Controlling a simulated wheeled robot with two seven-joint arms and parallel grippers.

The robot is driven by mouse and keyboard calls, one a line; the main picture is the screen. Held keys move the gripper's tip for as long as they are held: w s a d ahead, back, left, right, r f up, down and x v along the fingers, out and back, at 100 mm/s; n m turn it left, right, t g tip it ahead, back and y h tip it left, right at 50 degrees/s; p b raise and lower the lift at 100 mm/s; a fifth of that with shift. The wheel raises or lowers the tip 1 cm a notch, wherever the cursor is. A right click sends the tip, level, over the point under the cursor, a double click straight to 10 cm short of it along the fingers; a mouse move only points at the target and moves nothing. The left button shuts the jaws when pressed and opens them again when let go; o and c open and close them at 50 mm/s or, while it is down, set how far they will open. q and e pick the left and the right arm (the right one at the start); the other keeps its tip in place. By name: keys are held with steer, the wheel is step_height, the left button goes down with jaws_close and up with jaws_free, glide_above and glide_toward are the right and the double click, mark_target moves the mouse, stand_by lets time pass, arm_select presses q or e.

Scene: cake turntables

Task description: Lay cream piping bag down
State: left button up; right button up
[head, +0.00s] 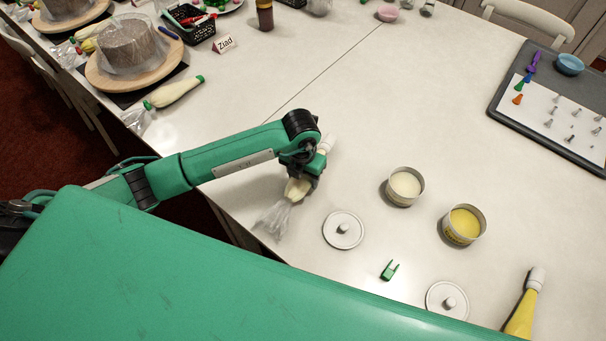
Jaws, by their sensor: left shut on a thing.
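My left arm reaches in from the left over the white table. Its gripper (304,178) points down and is shut on the cream piping bag (297,190). The bag's white end shows beyond the gripper, and its clear crumpled plastic end (273,219) trails toward the near left. The middle of the bag is hidden by the gripper. The bag is low over the table or touching it; I cannot tell which. My right gripper is not in view.
A white lid (343,230), a tin of cream (405,186) and a tin of yellow filling (463,225) stand to the right. A green clip (389,270), another lid (447,300) and a yellow piping bag (525,305) lie nearer. The table beyond the gripper is clear.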

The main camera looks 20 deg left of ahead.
arm_select(q)
steer(key=shift+f+b, duration=0.55)
steer(key=shift+f, duration=0.05)
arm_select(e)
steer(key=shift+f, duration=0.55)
arm_select(q)
steer(key=o, duration=0.7)
steer(key=shift+o, duration=0.2)
step_height(320, 180, up, 14)
steer(key=b, duration=0.1)
steer(key=shift+s+b, duration=0.15)
steer(key=shift+b, duration=0.25)
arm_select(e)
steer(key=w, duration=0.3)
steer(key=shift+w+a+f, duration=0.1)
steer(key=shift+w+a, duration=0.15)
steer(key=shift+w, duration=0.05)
arm_select(q)
steer(key=shift+s+a+f, duration=0.1)
steer(key=shift+f, duration=0.05)
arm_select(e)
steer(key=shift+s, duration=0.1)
